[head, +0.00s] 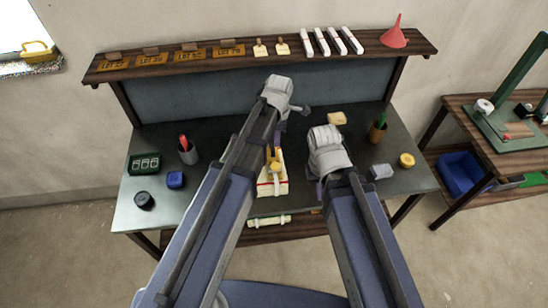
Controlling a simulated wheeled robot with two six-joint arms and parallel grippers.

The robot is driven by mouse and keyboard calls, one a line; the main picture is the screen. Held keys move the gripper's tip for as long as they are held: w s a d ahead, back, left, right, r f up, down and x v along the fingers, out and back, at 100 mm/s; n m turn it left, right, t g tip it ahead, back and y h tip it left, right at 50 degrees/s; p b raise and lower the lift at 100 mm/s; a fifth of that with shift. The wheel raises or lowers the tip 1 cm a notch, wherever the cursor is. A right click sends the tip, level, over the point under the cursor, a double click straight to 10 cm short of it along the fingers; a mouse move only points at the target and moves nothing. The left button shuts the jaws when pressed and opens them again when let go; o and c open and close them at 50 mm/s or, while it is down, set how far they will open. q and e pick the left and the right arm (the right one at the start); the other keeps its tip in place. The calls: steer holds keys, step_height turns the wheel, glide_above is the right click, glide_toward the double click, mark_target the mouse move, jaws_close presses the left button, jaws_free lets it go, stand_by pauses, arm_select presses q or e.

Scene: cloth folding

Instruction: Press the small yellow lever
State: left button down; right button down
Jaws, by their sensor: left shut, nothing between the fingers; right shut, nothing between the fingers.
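A small yellow lever (274,160) stands on a white block-like device with a red stripe (281,187) near the middle of the dark workbench. My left arm crosses beside it, and my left gripper (281,128) is just beyond the lever, shut and empty, with its fingertips partly hidden. My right gripper (319,188) is to the right of the device, shut and empty, mostly hidden by its own wrist and arm. I cannot tell whether either gripper touches the device.
A green box (144,164), black puck (144,200), blue block (175,179) and grey cup (188,153) stand at left. A cream block (337,118), brown cup (377,132), grey block (381,171) and yellow roll (406,160) stand at right. A shelf (250,58) spans the back.

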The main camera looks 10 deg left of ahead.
mark_target(276, 166)
arm_select(q)
steer(key=shift+w+a+r+g, duration=0.25)
steer(key=shift+w+r+g, duration=0.1)
steer(key=shift+w, duration=0.1)
steer(key=shift+f, duration=0.15)
step_height(276, 166, down, 14)
steer(key=b, duration=1.4)
